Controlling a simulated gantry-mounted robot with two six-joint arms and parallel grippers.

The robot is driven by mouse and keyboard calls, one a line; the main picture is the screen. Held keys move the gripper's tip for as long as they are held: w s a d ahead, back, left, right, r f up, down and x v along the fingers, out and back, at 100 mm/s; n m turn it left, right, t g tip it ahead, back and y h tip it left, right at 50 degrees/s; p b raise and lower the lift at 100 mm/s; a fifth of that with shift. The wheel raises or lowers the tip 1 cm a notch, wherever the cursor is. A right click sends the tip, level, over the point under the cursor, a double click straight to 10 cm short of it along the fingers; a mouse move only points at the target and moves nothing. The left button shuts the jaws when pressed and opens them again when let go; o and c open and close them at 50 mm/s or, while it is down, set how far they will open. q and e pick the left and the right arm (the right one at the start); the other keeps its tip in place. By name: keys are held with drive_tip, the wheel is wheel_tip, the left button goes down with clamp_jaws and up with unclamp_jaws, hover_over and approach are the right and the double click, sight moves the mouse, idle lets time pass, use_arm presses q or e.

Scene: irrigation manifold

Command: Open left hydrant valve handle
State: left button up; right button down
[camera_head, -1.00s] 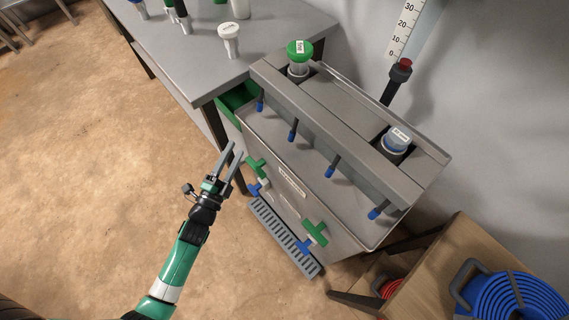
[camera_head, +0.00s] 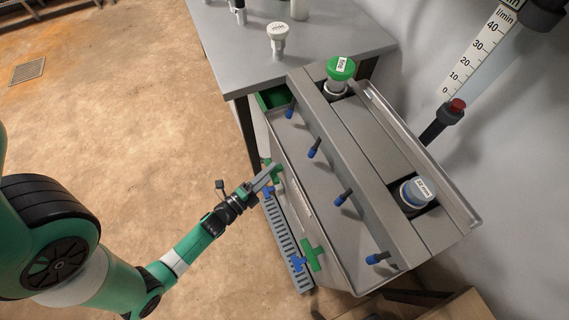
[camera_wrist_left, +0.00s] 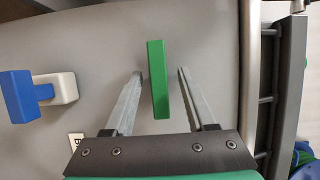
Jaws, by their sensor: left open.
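The left hydrant valve handle is a green bar (camera_wrist_left: 158,80) on the grey front panel of the manifold cabinet. My left gripper (camera_head: 267,177) is at this handle and hides much of it in the head view. In the left wrist view the gripper (camera_wrist_left: 160,73) is open, with one finger on each side of the green bar. Gaps show between the bar and both fingers. A blue piece on a white stub (camera_wrist_left: 57,88) sticks out to the left of the handle. The right green valve handle (camera_head: 312,254) is lower on the same panel. My right gripper is not in view.
A slotted grey drain grate (camera_head: 281,232) runs along the cabinet's foot. Several blue-tipped nozzles, one here (camera_head: 343,198), stand out above. A grey table (camera_head: 222,45) is behind.

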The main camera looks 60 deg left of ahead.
use_arm(q)
drive_tip(key=shift+x, duration=0.8)
drive_tip(key=shift+s+d, duration=0.1)
drive_tip(key=shift+s, duration=0.2)
drive_tip(key=shift+f, duration=0.1)
drive_tip(key=shift+c, duration=0.9)
clamp_jaws()
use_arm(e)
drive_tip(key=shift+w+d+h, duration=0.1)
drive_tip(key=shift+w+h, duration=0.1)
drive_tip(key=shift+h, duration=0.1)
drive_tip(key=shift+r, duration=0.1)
